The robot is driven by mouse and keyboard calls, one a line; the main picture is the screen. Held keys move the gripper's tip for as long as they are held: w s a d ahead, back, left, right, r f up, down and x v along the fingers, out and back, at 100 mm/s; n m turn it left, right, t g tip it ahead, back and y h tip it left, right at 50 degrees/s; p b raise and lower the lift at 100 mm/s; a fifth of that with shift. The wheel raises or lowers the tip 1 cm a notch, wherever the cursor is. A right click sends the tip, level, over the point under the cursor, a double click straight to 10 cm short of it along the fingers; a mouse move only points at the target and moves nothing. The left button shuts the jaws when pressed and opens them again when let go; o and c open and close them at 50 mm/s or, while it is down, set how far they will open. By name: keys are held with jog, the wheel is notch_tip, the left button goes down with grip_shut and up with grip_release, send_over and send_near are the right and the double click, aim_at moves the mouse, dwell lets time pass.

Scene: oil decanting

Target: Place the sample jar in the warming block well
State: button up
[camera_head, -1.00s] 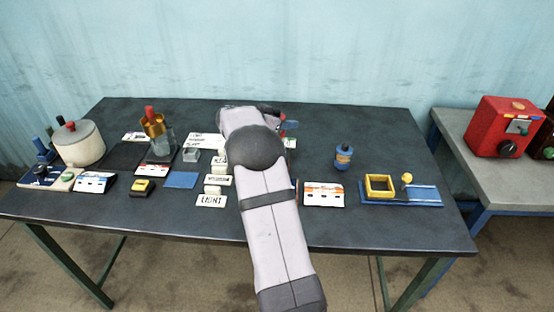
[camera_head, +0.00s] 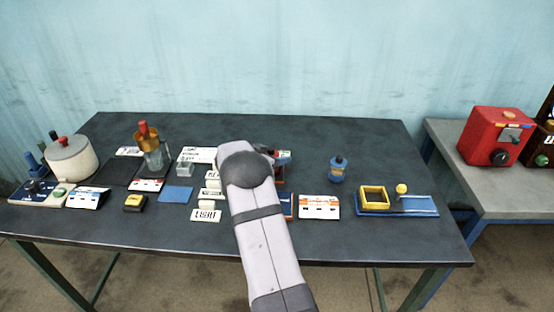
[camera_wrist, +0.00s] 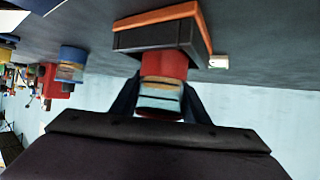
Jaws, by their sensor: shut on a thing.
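My gripper (camera_wrist: 158,98) is shut on the sample jar, a red jar (camera_wrist: 163,66) with a pale, dark-lined label, in the wrist view. In the head view the jar (camera_head: 283,155) shows just right of my wrist, red and teal; my arm hides the gripper there. A dark block with an orange edge (camera_wrist: 165,32), likely the warming block, lies directly beyond the jar's red end in the wrist view. It partly shows under the jar in the head view (camera_head: 280,178). I cannot tell whether the jar touches it, and its well is hidden.
A blue jar (camera_head: 337,170) stands to the right. A cooker pot (camera_head: 70,160) and beaker (camera_head: 155,160) stand left.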

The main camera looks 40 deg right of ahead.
jog(key=shift+f, duration=0.4)
jog(key=shift+f, duration=0.1)
jog(key=o, duration=1.2)
jog(key=shift+f, duration=0.1)
